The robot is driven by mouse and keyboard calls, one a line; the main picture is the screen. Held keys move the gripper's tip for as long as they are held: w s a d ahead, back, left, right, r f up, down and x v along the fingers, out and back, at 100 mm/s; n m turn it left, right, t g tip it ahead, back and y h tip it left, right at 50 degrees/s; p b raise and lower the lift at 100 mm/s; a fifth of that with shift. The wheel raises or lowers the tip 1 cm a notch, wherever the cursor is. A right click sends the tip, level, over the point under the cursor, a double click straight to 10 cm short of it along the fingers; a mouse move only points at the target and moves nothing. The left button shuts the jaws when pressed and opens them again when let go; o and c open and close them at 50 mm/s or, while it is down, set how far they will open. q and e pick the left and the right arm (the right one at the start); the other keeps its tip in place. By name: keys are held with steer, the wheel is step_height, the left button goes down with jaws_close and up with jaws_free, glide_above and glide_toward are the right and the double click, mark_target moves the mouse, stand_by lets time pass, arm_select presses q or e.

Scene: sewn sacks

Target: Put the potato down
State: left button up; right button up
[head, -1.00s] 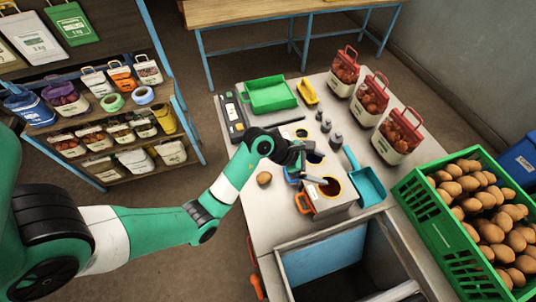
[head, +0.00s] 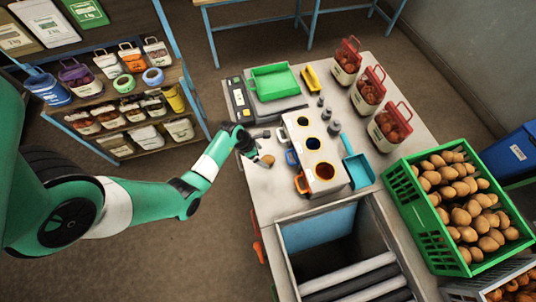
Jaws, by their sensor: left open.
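A brown potato (head: 267,160) lies on the light table top (head: 268,195) near its left edge, left of a white box with three round holes (head: 318,158). My left gripper (head: 262,147) is right at the potato, on its upper-left side. It is open. The fingers are small and dark here, so I cannot tell whether they touch the potato or stand around it. My right gripper is not in view.
A scale with a green tray (head: 273,83) stands behind. A blue scoop (head: 357,170) and red-topped sacks (head: 390,127) are to the right. A green crate of potatoes (head: 403,190) stands at the right edge. An open bin (head: 325,230) is in front.

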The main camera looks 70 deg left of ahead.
mark_target(265, 159)
arm_select(q)
steer(key=b+x, duration=0.2)
steer(key=x, duration=0.3)
steer(key=shift+w+f, duration=0.1)
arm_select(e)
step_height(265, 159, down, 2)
